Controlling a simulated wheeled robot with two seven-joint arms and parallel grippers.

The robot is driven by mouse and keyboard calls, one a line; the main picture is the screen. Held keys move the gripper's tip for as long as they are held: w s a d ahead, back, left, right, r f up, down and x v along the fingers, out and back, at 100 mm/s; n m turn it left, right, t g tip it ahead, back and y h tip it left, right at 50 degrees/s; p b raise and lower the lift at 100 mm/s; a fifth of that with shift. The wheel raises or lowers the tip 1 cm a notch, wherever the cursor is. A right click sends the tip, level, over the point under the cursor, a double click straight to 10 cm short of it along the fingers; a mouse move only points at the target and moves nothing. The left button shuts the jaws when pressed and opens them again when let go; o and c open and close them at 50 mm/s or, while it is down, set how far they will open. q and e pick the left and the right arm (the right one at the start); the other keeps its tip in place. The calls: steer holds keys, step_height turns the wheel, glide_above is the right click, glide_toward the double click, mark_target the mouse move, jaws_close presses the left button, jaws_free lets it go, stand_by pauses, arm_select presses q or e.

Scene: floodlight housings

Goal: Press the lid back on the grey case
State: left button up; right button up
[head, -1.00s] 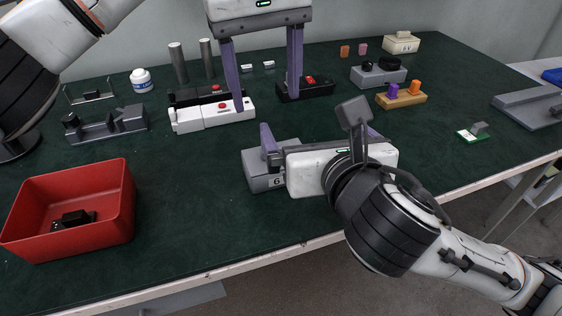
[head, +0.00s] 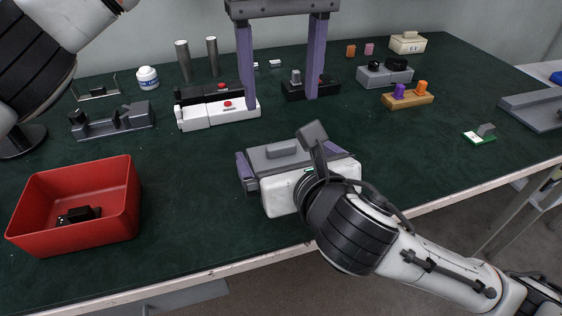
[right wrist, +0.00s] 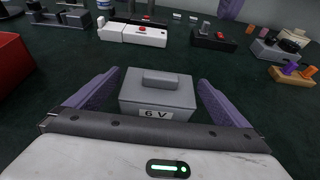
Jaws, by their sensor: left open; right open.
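The grey case (head: 262,157) stands on the green table in front of me, with a flat grey top and a raised block (head: 282,148) on it. In the right wrist view its front (right wrist: 158,113) bears a "6 V" label. I cannot tell whether the top is a lid fully seated. My right gripper (right wrist: 159,78) is open, its purple fingers on either side of the case with small gaps; in the head view its body hides the case's near side. My left gripper (head: 281,98) is open, pointing down behind the case, near the white and black blocks.
A red bin (head: 75,220) with a black part inside stands at the left. A white block with a red button (head: 217,114), a grey bracket (head: 112,120) and a black block (head: 310,90) lie behind. An orange-purple piece (head: 407,98) is at the right. The front table edge is near.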

steer(key=x, duration=0.5)
steer(key=c, duration=1.3)
arm_select(q)
steer(key=o, duration=0.6)
arm_select(e)
steer(key=shift+c, duration=0.3)
arm_select(q)
steer(key=shift+r, duration=6)
